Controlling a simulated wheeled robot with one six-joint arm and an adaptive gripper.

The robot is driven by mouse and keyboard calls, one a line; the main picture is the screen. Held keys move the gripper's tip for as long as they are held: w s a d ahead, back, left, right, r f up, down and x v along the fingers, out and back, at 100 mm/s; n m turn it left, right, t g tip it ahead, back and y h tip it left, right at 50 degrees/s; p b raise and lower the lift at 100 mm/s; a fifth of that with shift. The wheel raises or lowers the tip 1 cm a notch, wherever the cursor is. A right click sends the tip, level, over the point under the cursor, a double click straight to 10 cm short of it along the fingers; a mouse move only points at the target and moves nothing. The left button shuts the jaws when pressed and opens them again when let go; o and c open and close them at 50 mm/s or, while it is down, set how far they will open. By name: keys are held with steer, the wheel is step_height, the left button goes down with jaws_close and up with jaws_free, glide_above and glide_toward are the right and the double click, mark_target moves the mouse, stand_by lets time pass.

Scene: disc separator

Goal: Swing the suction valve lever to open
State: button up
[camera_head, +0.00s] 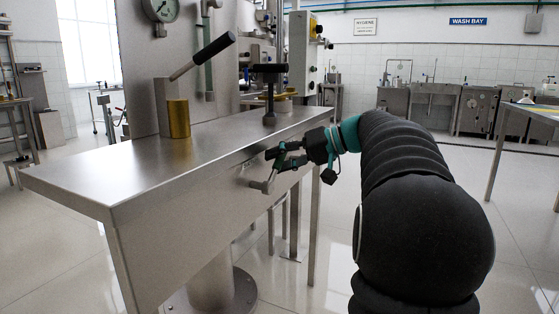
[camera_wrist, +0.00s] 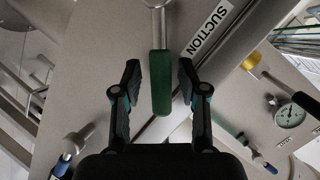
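The suction valve lever has a green grip (camera_wrist: 160,85) on a metal stem, and shows in the wrist view. A white label reading SUCTION (camera_wrist: 211,29) is beside it on the grey panel. My gripper (camera_wrist: 159,70) is open, with one finger on each side of the green grip and a visible gap on both sides. In the head view my gripper (camera_head: 274,162) is at the front side of the steel bench, just below its top edge. The green grip cannot be made out there, and a metal fitting (camera_head: 262,185) shows just below the fingers.
The steel bench (camera_head: 110,180) carries a brass cylinder (camera_head: 178,118), a black-handled lever (camera_head: 205,54) and a black-topped post (camera_head: 269,95). A blue-tipped handle (camera_wrist: 62,166) is at the lower left of the wrist view. The floor right of my arm is clear.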

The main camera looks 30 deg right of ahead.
steer(key=shift+r, duration=0.15)
steer(key=v, duration=0.8)
